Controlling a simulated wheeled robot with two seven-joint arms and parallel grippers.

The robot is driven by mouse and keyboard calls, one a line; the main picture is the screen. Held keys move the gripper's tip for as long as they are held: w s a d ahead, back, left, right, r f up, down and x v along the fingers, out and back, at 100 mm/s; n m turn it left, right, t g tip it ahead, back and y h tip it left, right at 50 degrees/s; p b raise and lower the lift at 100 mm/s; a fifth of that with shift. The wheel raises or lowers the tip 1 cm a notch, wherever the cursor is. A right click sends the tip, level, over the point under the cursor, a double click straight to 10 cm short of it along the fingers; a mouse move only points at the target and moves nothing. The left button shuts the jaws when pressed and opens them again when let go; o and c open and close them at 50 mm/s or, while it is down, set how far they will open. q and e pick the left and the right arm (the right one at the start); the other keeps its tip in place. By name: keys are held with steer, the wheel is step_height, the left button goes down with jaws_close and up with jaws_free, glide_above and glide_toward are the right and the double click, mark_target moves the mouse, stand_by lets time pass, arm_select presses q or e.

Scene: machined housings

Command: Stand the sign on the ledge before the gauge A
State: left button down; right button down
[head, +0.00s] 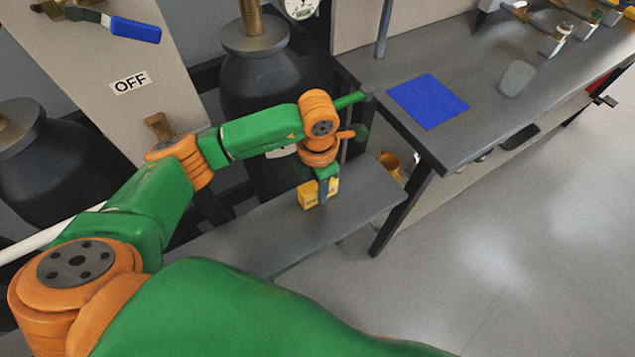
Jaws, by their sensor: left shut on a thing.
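The yellow sign (306,197) with dark marks is in my left gripper (325,192), which points down and is shut on it. The sign is upright, low over the grey ledge (350,217); I cannot tell whether its base touches. The gripper hides part of the sign. A round white gauge (300,7) is cut off at the top edge, behind the ledge; its letter is not readable. My right gripper is not in view.
A dark cylinder (262,85) stands behind the ledge, and another (38,160) is at the far left. A panel reads OFF (130,82). A workbench (455,145) at the right carries a blue mat (428,101) and a grey-green piece (516,78). The ledge's right end is clear.

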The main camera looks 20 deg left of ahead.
arm_select(q)
steer(key=shift+f, duration=0.15)
steer(key=c, duration=0.5)
jaws_free()
steer(key=shift+r, duration=0.4)
step_height(320, 180, up, 11)
steer(key=shift+d+f+b, duration=0.1)
steer(key=shift+f+b, duration=0.05)
steer(key=shift+b, duration=0.25)
steer(key=shift+r, duration=0.5)
